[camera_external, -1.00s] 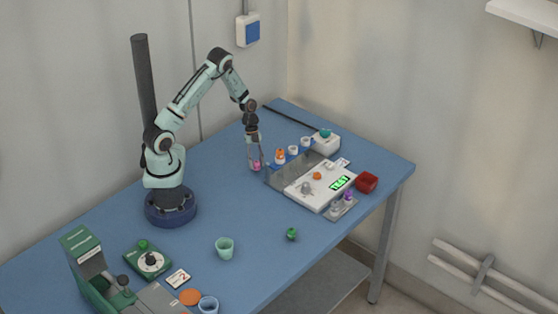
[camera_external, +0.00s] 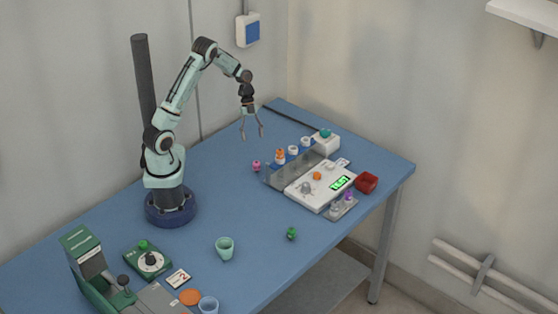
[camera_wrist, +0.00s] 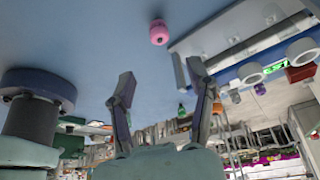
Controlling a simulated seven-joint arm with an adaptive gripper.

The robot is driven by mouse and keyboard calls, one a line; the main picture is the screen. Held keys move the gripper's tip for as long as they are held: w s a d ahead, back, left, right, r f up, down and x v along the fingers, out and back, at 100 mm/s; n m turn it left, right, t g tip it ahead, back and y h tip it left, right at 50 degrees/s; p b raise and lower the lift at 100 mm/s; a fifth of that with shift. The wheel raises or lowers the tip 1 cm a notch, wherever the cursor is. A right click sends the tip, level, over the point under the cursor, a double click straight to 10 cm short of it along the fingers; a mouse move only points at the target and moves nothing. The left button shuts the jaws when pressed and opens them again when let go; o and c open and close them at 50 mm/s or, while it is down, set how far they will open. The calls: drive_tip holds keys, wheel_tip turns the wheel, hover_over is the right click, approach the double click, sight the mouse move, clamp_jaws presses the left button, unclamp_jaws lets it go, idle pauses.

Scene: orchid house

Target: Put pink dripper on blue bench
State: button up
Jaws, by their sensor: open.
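The pink dripper (camera_external: 256,166) stands on the blue bench (camera_external: 205,205), just left of the grey metal rack. It also shows in the wrist view (camera_wrist: 158,33), near the top and beyond my fingertips. My gripper (camera_external: 252,134) is open and empty. It hangs above the bench, higher than the pink dripper and slightly left of it, clear of it. Both spread fingers (camera_wrist: 160,82) show in the wrist view with nothing between them.
Right of the dripper are the rack (camera_external: 290,172) with orange and white drippers, and a white scale (camera_external: 320,187). A red box (camera_external: 367,183) is beyond. A green cup (camera_external: 224,248) and small green dripper (camera_external: 292,233) stand nearer the front. The bench's middle is clear.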

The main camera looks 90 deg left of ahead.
drive_tip(key=s+d+r+n+g+y, duration=0.1)
drive_tip(key=s+d+r+n+y, duration=0.15)
drive_tip(key=d+r+n, duration=0.8)
drive_tip(key=s+d+r+n+y, duration=0.2)
drive_tip(key=s+d+n, duration=0.3)
drive_tip(key=s+d, duration=0.5)
drive_tip(key=shift+s+r+g+y, duration=0.3)
drive_tip(key=shift+s+r+y, duration=0.1)
drive_tip(key=shift+s, duration=0.65)
